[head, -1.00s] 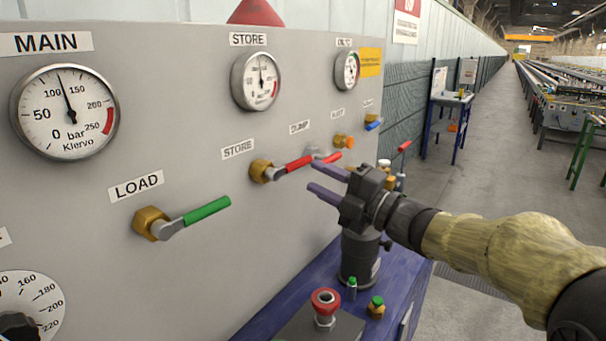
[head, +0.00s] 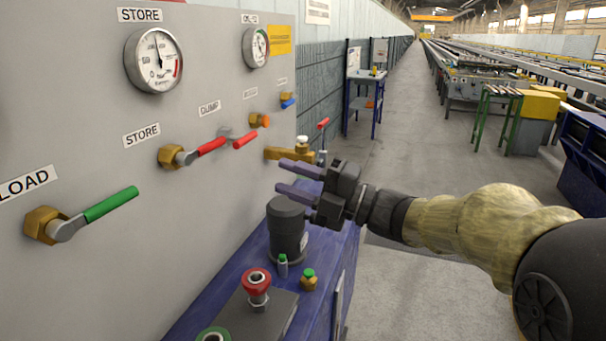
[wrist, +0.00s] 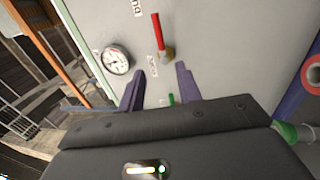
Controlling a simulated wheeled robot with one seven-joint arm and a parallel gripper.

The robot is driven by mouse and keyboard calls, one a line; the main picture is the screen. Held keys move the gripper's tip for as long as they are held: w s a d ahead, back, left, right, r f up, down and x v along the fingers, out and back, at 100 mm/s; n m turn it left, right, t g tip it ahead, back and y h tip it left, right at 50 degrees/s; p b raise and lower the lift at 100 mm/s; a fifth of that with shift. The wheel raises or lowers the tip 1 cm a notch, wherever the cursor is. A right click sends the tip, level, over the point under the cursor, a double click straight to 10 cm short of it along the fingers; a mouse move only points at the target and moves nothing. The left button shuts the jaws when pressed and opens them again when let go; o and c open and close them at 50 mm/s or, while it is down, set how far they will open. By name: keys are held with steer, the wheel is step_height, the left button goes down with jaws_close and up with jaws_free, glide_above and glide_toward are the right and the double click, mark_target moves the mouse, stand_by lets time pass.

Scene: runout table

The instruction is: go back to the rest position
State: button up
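My gripper (head: 284,177) is in front of the grey valve panel (head: 75,120), to the right of the red-handled valves in the head view. Its two purple fingers are apart with nothing between them. In the wrist view my gripper (wrist: 160,88) also shows open and empty, its fingers pointing toward the panel. The red STORE handle (head: 211,146) and the green LOAD handle (head: 111,204) are both apart from the fingers. A red handle (wrist: 156,32) stands beyond the fingers in the wrist view.
A dark cylinder (head: 286,232), a red push button (head: 256,282) and small green-capped fittings (head: 309,279) stand on the blue bench (head: 215,302) below my arm. A brass fitting (head: 290,154) lies behind the fingers. Open floor (head: 400,150) extends to the right.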

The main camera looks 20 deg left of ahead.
steer(key=w+d+f+m+t+h, duration=0.6)
steer(key=w+d+m+t, duration=0.3)
steer(key=m, duration=0.3)
steer(key=w+d+f+m+t+h, duration=0.1)
steer(key=d+f+m+t+h, duration=0.1)
steer(key=d+f+m+h, duration=0.7)
steer(key=s+d+f+m+g+h, duration=0.35)
steer(key=s+d+f+m, duration=0.4)
steer(key=d+f, duration=0.25)
steer(key=s+d+f+m+g+h, duration=0.1)
steer(key=s+d+f+m+g, duration=0.1)
steer(key=s+f+m+g, duration=0.3)
steer(key=s+d+f+m+g+h, duration=0.1)
steer(key=s+d+f+m, duration=0.1)
steer(key=s, duration=0.6)
step_height(320, 180, up, 21)
steer(key=p, duration=2.1)
steer(key=shift+s+a+f, duration=0.15)
steer(key=shift+s+f, duration=0.05)
steer(key=shift+f, duration=0.1)
